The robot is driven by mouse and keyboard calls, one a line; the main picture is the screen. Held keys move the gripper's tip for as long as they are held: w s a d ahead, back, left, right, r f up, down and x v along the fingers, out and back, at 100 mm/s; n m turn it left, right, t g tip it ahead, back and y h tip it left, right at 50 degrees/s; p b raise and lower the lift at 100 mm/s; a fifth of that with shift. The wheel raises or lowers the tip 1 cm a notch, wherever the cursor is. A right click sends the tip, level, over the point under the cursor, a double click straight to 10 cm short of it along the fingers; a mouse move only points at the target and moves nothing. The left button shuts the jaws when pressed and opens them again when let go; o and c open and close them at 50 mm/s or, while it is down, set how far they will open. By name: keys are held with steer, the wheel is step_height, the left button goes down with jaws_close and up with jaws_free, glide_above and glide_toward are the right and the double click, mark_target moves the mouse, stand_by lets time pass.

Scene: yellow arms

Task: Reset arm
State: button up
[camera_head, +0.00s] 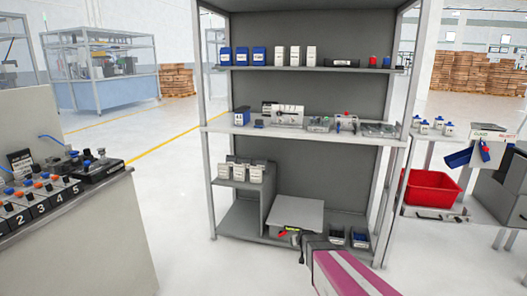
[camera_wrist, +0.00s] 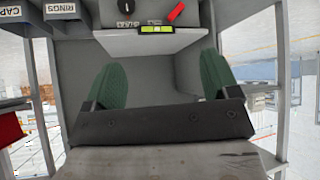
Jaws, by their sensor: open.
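My gripper (camera_wrist: 162,76) shows in the wrist view with its two green fingers spread wide apart. Nothing is held between them. A dark crossbar joins the fingers at their base. In the head view my arm (camera_head: 350,275) is the pink and white link at the bottom right, reaching toward the lower part of the grey shelf unit (camera_head: 400,85). Its dark end is in front of the lowest shelf; the fingers cannot be made out there. A pale platform device (camera_head: 297,212) with a lit green-yellow display (camera_wrist: 157,29) lies close ahead of the gripper.
Bins labelled CAPS (camera_wrist: 12,13) and RINGS (camera_wrist: 61,11) stand beside the device. The shelves above hold boxes and small parts. A red bin (camera_head: 430,187) sits on the right-hand rack. A numbered button bench (camera_head: 90,240) stands at left. Floor between bench and shelf is clear.

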steer(key=s+r+g, duration=0.2)
steer(key=s+r, duration=0.4)
steer(key=s, duration=0.3)
steer(key=s+r+g, duration=0.3)
steer(key=s+r, duration=0.2)
steer(key=s, duration=0.5)
steer(key=s+r+m+g, duration=0.1)
steer(key=s+r+g, duration=0.2)
steer(key=s+r, duration=0.3)
steer(key=s, duration=0.4)
steer(key=shift+r+h, duration=0.3)
